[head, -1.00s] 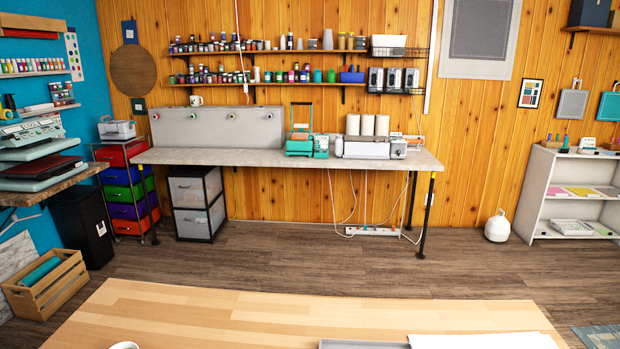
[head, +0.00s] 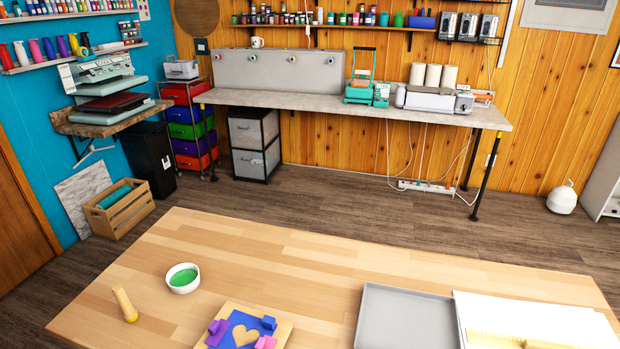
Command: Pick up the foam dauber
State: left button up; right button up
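What looks like the foam dauber (head: 125,305) is at the left front of the wooden table. It has a pale wooden handle, tilted, with a yellow end at the lower right. A small white bowl (head: 183,287) with green contents stands just to its right and further back. Neither of my grippers shows in the head view.
On the wooden table (head: 300,262), a board with a heart cutout (head: 243,332) and coloured clamps lies front centre. A grey tray (head: 405,318) and a white sheet (head: 530,312) lie to the right. The table's back left is clear. Wooden floor (head: 330,198) lies beyond.

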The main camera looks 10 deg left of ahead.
aim_at(130, 314)
jog(key=u, duration=1.6)
